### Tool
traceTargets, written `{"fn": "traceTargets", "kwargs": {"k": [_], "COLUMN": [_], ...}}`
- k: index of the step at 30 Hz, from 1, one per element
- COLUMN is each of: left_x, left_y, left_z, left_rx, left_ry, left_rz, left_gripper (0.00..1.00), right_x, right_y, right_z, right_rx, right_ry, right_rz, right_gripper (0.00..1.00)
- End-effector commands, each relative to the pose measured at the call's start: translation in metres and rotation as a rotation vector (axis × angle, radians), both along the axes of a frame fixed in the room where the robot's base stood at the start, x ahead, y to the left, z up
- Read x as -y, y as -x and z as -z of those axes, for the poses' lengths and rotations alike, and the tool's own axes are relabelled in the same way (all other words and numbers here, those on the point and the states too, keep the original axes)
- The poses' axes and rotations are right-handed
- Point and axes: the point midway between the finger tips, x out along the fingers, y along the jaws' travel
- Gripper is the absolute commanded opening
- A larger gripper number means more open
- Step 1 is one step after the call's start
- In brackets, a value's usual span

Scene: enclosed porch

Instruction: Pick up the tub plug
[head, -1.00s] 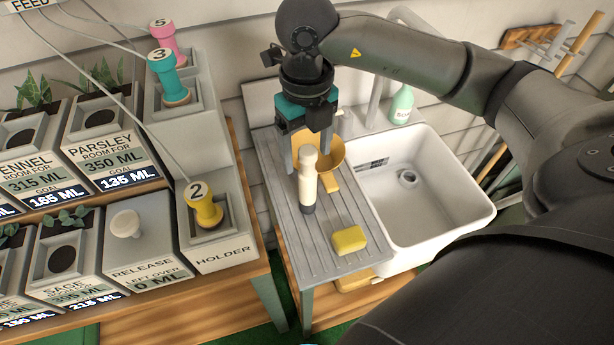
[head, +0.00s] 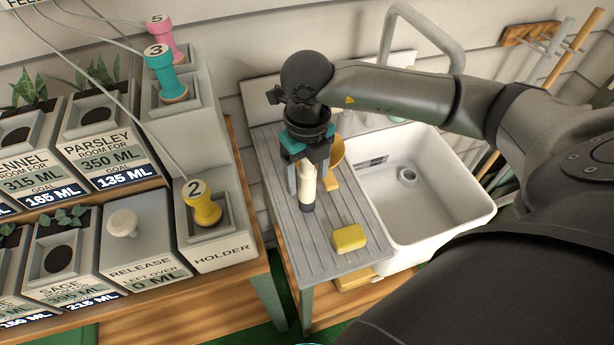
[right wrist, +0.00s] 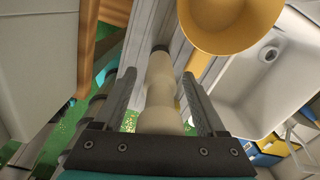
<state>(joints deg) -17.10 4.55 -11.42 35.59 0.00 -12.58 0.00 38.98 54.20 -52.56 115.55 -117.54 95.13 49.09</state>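The tub plug appears to be the cream, peg-shaped piece (head: 307,187) with a dark lower end, upright on the grey ribbed drainboard (head: 345,262) left of the sink. In the right wrist view the plug (right wrist: 160,88) runs between the two fingers, with a gap on each side. My right gripper (head: 307,178) comes down over the plug from above, open, with its fingers on either side of it. The gripper hides the plug's upper part in the head view. My left gripper is not in view.
A yellow scoop or pan (right wrist: 232,22) stands close beside the right gripper. A yellow sponge or soap block (head: 349,238) lies nearer on the drainboard. The white sink (head: 440,215) is empty to the right. A holder with a yellow plug (head: 203,205) marked 2 stands left.

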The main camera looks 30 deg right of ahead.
Motion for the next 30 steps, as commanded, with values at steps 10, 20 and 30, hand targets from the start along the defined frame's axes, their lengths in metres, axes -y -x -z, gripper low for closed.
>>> {"fn": "traceTargets", "kwargs": {"k": [10,20,30], "left_x": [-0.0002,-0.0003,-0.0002], "left_y": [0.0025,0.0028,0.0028], "left_z": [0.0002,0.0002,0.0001], "left_rx": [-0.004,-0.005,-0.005], "left_ry": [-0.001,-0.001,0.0], "left_rz": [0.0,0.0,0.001], "left_gripper": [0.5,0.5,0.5], "right_x": [-0.0003,-0.0003,-0.0002], "right_y": [-0.0001,-0.0002,-0.0004], "right_z": [-0.0005,-0.0006,-0.0015], "right_rx": [0.0,0.001,0.001], "right_ry": [0.0,0.0,0.0], "right_rz": [-0.001,-0.001,0.0], "right_gripper": [0.32,0.0,0.0]}}
